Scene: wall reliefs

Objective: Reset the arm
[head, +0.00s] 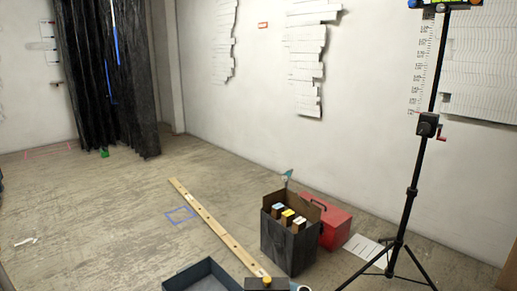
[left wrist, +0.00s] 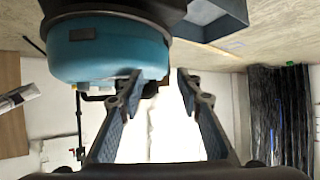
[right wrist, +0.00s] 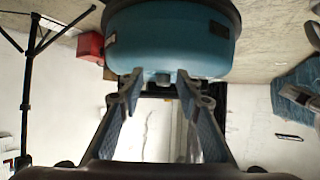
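My left gripper (left wrist: 158,82) shows in the left wrist view with its two fingers apart and nothing between them. My right gripper (right wrist: 158,80) shows in the right wrist view, also with fingers apart and empty. A rounded teal body, which I take to be part of my own body, fills the top of both wrist views close to the fingertips. Whether the fingers touch it cannot be told. Neither gripper shows in the head view.
A black tripod (head: 412,190) stands at the right. A long wooden beam (head: 215,226) lies left of the box. A dark tray (head: 203,275) is near. Floor at left is mostly clear.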

